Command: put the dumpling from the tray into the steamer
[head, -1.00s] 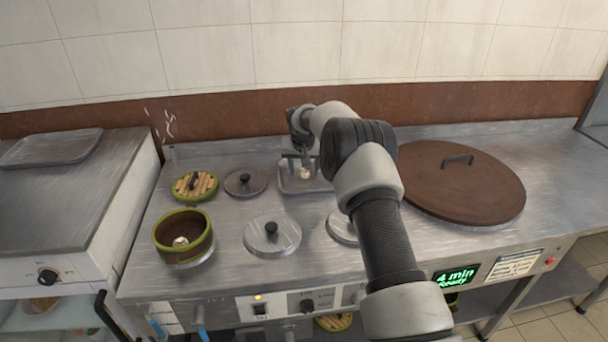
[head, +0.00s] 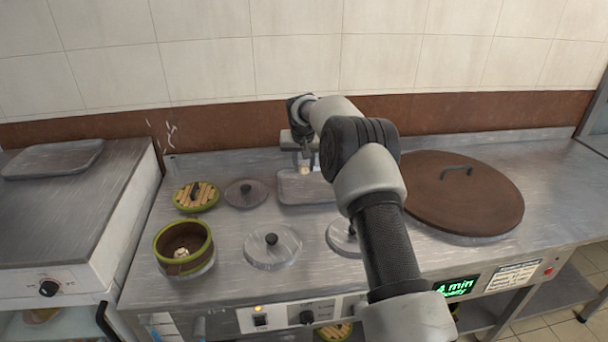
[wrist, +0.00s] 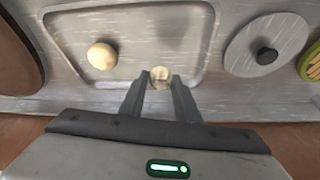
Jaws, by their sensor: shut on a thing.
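My gripper (head: 303,167) is over the metal tray (head: 305,197) at the back of the counter. It is shut on a small pale dumpling (wrist: 160,76), held between the fingertips and seeming a little above the tray. Another round pale dumpling (wrist: 101,56) lies on the tray, to the left in the wrist view. The steamer (head: 206,249), a round basket with a green rim, stands open at the front left of the counter. A pale dumpling (head: 181,253) sits inside it.
A slatted bamboo lid (head: 195,196) lies behind the steamer. A large brown lid (head: 460,195) covers the right side. An empty tray (head: 53,159) is far left.

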